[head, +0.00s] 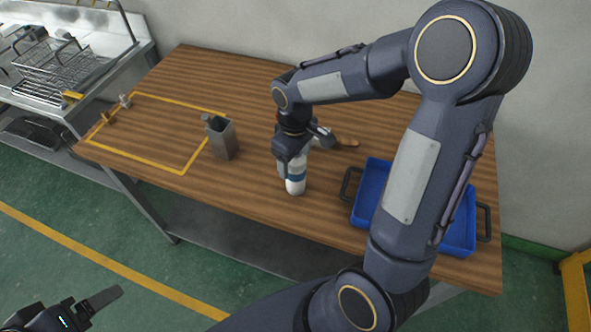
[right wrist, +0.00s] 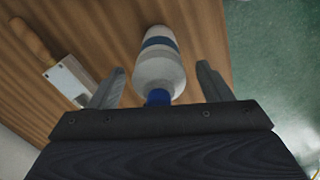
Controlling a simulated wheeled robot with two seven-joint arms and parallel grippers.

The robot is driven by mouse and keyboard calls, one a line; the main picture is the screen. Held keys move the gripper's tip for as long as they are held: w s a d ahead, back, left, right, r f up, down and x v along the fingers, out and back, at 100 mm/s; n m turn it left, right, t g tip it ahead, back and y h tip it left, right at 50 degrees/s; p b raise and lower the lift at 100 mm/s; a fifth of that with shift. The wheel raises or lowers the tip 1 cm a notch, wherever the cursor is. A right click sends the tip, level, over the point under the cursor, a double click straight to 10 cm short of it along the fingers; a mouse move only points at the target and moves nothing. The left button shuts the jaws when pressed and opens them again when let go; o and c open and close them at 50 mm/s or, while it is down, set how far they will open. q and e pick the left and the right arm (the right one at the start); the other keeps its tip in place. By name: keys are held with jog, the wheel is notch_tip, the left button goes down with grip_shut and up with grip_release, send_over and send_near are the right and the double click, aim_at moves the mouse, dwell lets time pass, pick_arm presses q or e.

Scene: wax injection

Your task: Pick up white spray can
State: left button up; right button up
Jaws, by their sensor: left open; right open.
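The white spray can (head: 296,184) has a blue band and stands on the wooden table near its front edge. In the right wrist view the can (right wrist: 160,70) shows with its blue top (right wrist: 158,97) toward the gripper. My right gripper (head: 291,158) is over the can, and hides its upper part in the head view. Its open fingers (right wrist: 160,85) are on either side of the can's top end, with a visible gap on both sides. My left gripper (head: 98,305) is open and empty at the lower left, away from the table.
A blue tray (head: 372,178) with dark handles stands right of the can, partly hidden by my right arm. A grey metal container (head: 222,140) stands to the left. A wooden-handled tool (right wrist: 32,40) lies behind the can. A yellow outline (head: 140,165) marks the left tabletop.

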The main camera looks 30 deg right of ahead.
jog(key=shift+f, duration=0.8)
jog(key=shift+r, duration=0.1)
jog(key=c, duration=1.2)
jog(key=shift+o, duration=0.2)
jog(key=shift+r, duration=0.1)
